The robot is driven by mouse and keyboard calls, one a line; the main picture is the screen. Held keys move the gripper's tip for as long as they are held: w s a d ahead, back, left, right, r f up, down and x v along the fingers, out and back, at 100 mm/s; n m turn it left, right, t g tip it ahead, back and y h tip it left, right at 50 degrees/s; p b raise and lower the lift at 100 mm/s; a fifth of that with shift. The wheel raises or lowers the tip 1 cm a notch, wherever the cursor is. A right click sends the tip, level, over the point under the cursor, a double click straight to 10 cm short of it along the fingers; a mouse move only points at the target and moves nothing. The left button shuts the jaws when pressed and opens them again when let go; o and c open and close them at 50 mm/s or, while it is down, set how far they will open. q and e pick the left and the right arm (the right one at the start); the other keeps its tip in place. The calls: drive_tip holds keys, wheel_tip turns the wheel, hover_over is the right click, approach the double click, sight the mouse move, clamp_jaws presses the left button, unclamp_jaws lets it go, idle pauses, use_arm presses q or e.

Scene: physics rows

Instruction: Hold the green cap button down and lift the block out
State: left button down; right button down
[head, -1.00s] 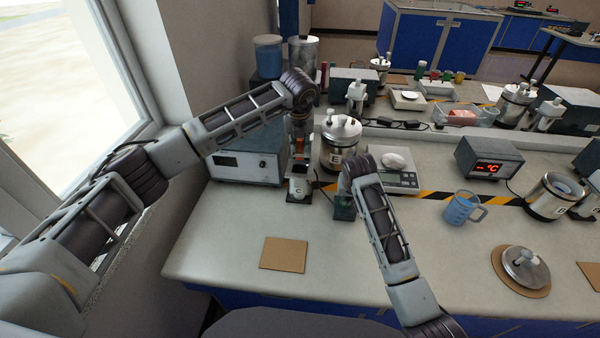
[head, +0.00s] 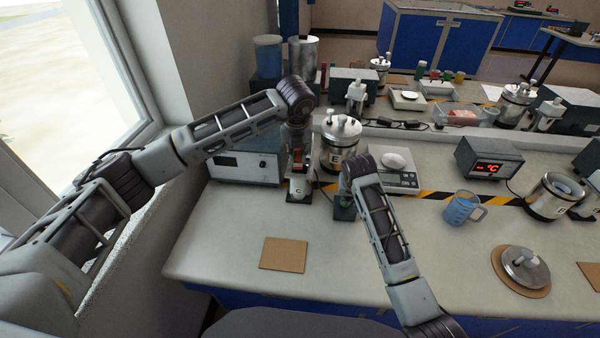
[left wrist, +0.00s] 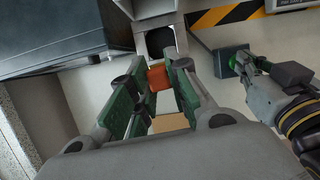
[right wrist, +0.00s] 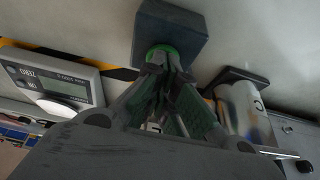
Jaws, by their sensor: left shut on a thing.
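An orange block (left wrist: 158,77) sits between the finger pads of my left gripper (left wrist: 156,80), which is shut on it. In the head view the orange block (head: 298,156) is upright above the small grey holder marked C (head: 299,187). Whether its lower end is clear of the holder cannot be told. The green cap button (right wrist: 163,51) is on a dark box (right wrist: 172,26). My right gripper (right wrist: 166,66) has its fingertips together at the green cap and seems to touch it. The fingers hide part of the cap, so how far down it is cannot be told.
A grey instrument box (head: 243,168) stands left of the holder. A metal pot marked E (head: 341,150) and a scale (head: 398,178) stand behind my right gripper. A brown mat (head: 284,253) lies on clear bench in front.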

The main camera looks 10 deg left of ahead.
use_arm(q)
drive_tip(key=s, duration=0.6)
drive_tip(key=shift+s, duration=0.15)
idle(0.7)
idle(0.3)
use_arm(e)
drive_tip(key=shift+r, duration=3)
drive_tip(key=shift+s, duration=0.1)
